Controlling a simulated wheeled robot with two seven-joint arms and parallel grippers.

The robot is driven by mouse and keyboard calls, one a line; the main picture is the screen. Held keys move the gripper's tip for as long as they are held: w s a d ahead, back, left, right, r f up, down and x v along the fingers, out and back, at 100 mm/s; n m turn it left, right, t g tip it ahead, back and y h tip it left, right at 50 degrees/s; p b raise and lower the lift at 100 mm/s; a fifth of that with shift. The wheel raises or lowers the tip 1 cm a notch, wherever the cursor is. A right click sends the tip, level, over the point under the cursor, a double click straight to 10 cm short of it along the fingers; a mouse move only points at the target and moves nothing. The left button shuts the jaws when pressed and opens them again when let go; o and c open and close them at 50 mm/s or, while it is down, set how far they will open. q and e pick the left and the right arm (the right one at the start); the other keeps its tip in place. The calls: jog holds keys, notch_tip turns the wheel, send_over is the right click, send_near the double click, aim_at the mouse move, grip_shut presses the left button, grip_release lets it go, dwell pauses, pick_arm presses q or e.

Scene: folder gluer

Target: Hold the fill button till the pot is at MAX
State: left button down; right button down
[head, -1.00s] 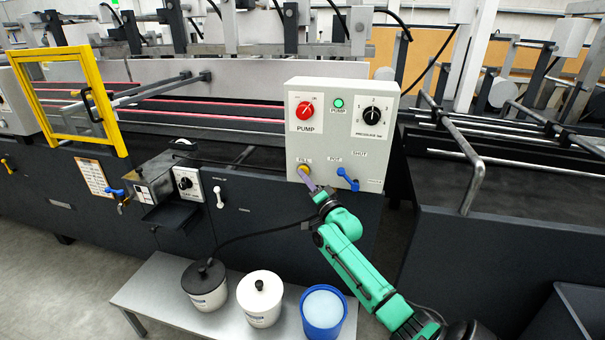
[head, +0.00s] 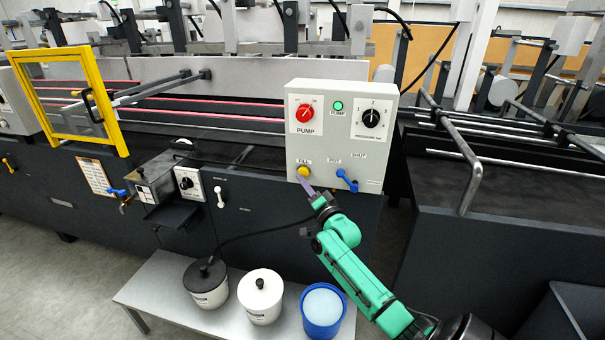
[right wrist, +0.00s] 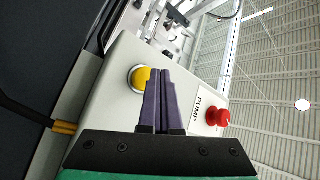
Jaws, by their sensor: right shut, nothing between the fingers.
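In the right wrist view the fingers (right wrist: 161,75) stand side by side, right of the button. A grey metal box, perhaps the pot (head: 155,178), is on the machine front; no MAX mark is readable. My left gripper is out of view.
A blue lever (head: 347,180), a red pump knob (head: 305,112), a black pressure knob (head: 371,118) and a lit green lamp (head: 338,106) are on the panel. Black-lidded (head: 206,284), white-lidded (head: 260,297) and blue (head: 322,310) containers stand on a low bench.

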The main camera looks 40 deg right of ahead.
jog(key=s+a+p, duration=0.1)
jog(key=a+p, duration=0.1)
jog(key=s+a+p, duration=0.2)
jog(key=shift+a, duration=0.1)
dwell(0.6)
jog(key=s+a+f+n+g+y, duration=0.1)
jog(key=s+a+f+n+g, duration=0.2)
jog(key=f, duration=0.8)
jog(key=s+a+f+n+g+y, duration=0.1)
jog(key=s+a+f+n+g, duration=0.3)
jog(key=f, duration=0.6)
jog(key=s+f+g+y, duration=0.15)
jog(key=s+f, duration=0.25)
jog(key=f, duration=0.7)
jog(key=s+a+f+n+g, duration=0.3)
jog(key=s+f, duration=0.3)
jog(key=s, duration=0.5)
jog(key=s+a+f+n+g, duration=0.3)
jog(key=s+f, duration=0.3)
jog(key=s, duration=0.5)
jog(key=s+a+f+n+g, duration=0.3)
jog(key=s+f, duration=0.3)
jog(key=s, duration=0.5)
jog(key=shift+s+a+f+g, duration=0.15)
jog(key=shift+a+f+g, duration=0.15)
jog(key=shift+a+g, duration=0.4)
